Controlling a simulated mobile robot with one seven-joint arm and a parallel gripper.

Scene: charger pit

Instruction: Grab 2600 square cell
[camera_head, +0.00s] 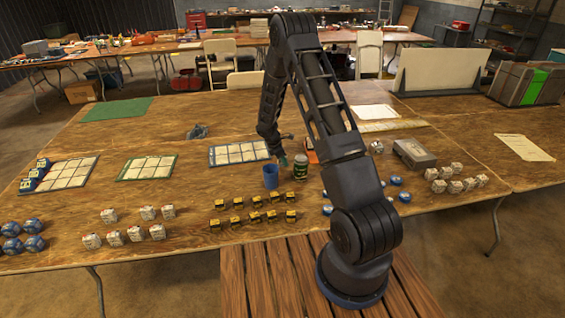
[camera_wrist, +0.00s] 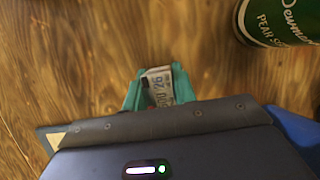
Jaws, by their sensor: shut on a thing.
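My gripper (camera_wrist: 157,88) has teal fingertips and is shut on a small pale cell (camera_wrist: 158,86) with dark printed figures, partly readable as 2600. In the head view my gripper (camera_head: 283,160) is at the middle of the table, just behind a blue cup (camera_head: 271,178) and a green can (camera_head: 300,173); the held cell cannot be made out there. White cells with printed labels stand in a group at the front left (camera_head: 115,238) and another at the right (camera_head: 455,187).
Yellow-and-black cells (camera_head: 255,216) stand front centre. Blue round cells stand at far left (camera_head: 34,243) and right of the can (camera_head: 396,181). Gridded trays (camera_head: 150,168) lie behind. A grey box (camera_head: 414,153) is at right. The can (camera_wrist: 275,22) shows close beside my gripper.

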